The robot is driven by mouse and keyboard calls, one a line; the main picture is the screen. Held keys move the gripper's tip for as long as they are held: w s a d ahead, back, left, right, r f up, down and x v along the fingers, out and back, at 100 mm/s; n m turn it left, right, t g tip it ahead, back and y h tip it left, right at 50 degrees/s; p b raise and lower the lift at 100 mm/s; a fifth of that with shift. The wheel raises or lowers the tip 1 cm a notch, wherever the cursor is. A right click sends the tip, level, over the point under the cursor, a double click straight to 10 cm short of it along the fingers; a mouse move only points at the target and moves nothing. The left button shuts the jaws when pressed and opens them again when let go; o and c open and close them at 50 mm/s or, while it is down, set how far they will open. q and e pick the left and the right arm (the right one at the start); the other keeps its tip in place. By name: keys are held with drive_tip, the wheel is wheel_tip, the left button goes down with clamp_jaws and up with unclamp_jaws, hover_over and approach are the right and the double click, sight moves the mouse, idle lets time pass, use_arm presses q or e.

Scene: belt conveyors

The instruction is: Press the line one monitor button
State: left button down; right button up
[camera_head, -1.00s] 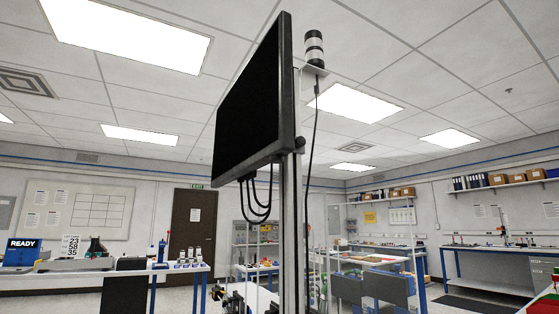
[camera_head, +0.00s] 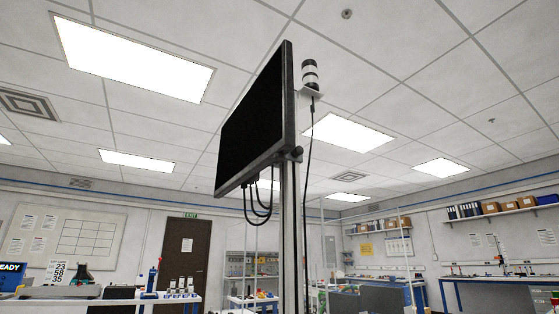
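A black monitor (camera_head: 258,120) is mounted on a grey upright post (camera_head: 289,235) near the middle of the head view. Its screen is dark and faces left. Black cables hang below it, and a black and white stack light (camera_head: 311,76) stands beside its upper right corner. I cannot make out a button on the monitor. Neither of my grippers is in the head view.
A bench with a blue READY screen (camera_head: 12,277) is at the lower left. A brown door (camera_head: 186,250) stands in the back wall. Shelving and workbenches (camera_head: 470,278) are at the right. Floor and conveyors are mostly out of view.

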drive_tip(key=shift+c, duration=0.4)
clamp_jaws()
idle(0.9)
